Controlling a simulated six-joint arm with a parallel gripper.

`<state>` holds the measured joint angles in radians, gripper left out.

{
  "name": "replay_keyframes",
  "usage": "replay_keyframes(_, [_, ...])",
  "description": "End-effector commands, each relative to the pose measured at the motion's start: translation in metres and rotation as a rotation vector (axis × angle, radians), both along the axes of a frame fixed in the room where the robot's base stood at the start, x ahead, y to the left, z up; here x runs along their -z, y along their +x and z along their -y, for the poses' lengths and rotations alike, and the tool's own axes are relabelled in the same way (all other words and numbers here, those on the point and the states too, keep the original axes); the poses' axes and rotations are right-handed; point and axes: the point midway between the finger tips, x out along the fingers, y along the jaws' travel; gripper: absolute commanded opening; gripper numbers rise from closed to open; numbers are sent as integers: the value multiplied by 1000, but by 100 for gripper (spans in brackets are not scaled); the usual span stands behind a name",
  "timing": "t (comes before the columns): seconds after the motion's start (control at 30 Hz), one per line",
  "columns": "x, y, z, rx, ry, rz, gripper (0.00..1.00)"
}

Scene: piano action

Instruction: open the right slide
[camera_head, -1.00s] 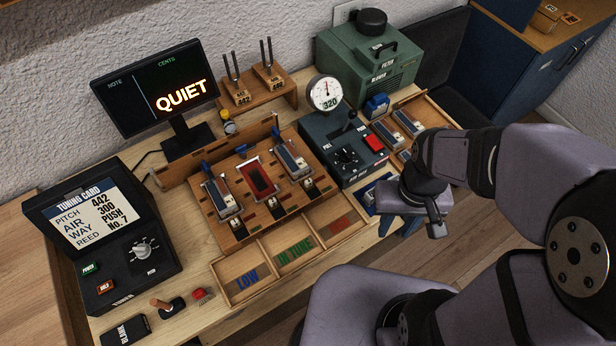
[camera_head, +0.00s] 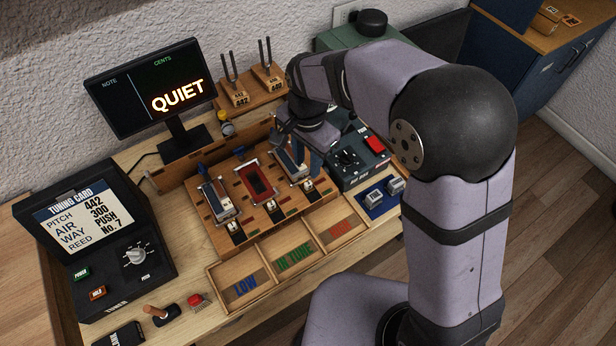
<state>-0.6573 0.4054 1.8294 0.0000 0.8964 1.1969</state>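The wooden reed block (camera_head: 228,176) stands mid-bench with three stations side by side. The right station holds another metal plate (camera_head: 289,164), partly hidden by my gripper. A small black-and-white piece (camera_head: 309,187) sits at the front of the right station; I cannot tell which part there is the slide. My gripper (camera_head: 301,148) points down over the right station, close to its plate. Its fingertips are dark and partly hidden, so opening and contact are unclear.
A dark control box (camera_head: 346,158) with a red button stands just right of the block. A tray (camera_head: 262,290) marked LOW and IN TUNE lies in front. Tuning forks (camera_head: 232,80) stand behind. The monitor (camera_head: 150,90) reads QUIET. My arm hides the bench's right back.

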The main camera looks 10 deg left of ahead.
Motion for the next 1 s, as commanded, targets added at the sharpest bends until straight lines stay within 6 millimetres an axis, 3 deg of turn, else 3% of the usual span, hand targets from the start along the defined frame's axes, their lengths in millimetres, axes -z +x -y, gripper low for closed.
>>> replay_keyframes(0.2, [0, -2, 2, 209, -5, -9, 30])
replay_keyframes(0.57, [7, -3, 3, 248, -8, -11, 30])
replay_keyframes(1.0, [58, -3, 3, 246, -8, -12, 30])
